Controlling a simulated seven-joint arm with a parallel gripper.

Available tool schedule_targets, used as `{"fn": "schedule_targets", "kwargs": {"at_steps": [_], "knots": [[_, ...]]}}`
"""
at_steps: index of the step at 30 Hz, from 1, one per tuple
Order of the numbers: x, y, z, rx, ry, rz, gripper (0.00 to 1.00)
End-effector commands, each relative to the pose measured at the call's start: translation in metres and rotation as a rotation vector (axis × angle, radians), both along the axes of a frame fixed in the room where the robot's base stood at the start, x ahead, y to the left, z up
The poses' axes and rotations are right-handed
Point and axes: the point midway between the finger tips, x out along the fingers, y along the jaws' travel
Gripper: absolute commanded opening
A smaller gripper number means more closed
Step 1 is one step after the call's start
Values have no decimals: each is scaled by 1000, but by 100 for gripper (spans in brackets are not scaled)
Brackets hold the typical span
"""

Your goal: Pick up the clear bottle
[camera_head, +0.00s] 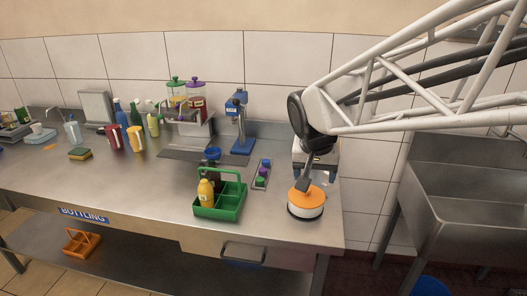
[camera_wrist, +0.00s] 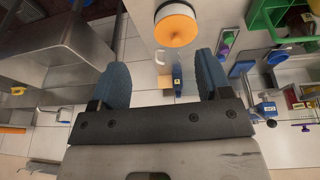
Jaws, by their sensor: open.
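My gripper (camera_head: 314,176) hangs over the right end of the steel counter, partly hidden by my own arm links. In the wrist view my gripper (camera_wrist: 162,66) shows two blue fingers wide apart with nothing held between them. A pale, see-through bottle (camera_head: 72,131) stands at the far left of the counter, well away from my gripper; it is small and I cannot be sure it is the clear bottle. No clear bottle can be made out with certainty in the wrist view.
A round white item with an orange top (camera_head: 307,199) stands close below my gripper. A green caddy (camera_head: 230,206) holds a yellow bottle (camera_head: 206,192). A steel sink (camera_head: 465,190) is at the right.

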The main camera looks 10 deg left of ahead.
Motion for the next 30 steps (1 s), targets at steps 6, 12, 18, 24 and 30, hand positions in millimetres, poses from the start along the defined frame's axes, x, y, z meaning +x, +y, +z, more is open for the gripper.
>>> {"fn": "schedule_targets", "kwargs": {"at_steps": [6, 12, 18, 24, 30], "knots": [[41, 74, -11, -1, -22, 10, 71], [68, 147, -26, 5, -44, 18, 71], [87, 225, -47, 16, -68, 25, 71], [94, 295, -67, 30, -90, 33, 71], [94, 331, -78, 40, -100, 34, 71]]}}
